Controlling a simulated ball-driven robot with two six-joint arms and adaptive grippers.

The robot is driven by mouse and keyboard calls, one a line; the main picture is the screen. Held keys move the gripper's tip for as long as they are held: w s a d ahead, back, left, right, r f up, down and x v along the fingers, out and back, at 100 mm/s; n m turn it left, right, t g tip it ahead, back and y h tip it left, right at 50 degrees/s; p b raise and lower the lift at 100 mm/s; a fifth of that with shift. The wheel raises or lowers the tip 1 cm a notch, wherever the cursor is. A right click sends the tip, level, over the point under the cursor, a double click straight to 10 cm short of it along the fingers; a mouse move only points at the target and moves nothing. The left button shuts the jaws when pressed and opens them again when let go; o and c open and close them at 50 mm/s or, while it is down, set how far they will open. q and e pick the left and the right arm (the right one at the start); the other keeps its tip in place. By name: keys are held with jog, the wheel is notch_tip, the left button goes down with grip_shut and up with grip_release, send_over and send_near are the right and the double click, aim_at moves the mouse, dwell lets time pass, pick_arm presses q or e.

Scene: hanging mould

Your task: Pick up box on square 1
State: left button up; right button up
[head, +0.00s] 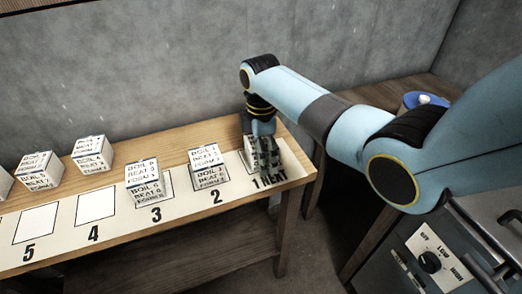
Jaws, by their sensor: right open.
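The box on square 1 (250,151) is white with black handwriting. It stands at the right end of the wooden table, above the label "1 NEXT". My right gripper (268,158) is over this box, pointing down, and hides much of it. Its fingers are open at the box's near right side; whether they touch it I cannot tell. My left gripper is not in view.
Squares 4 (96,206) and 5 (36,225) are empty. More boxes (93,153) stand behind. A concrete wall backs the table (130,238). A blue container (425,101) is at right.

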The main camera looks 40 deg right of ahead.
jog(key=c, duration=1.3)
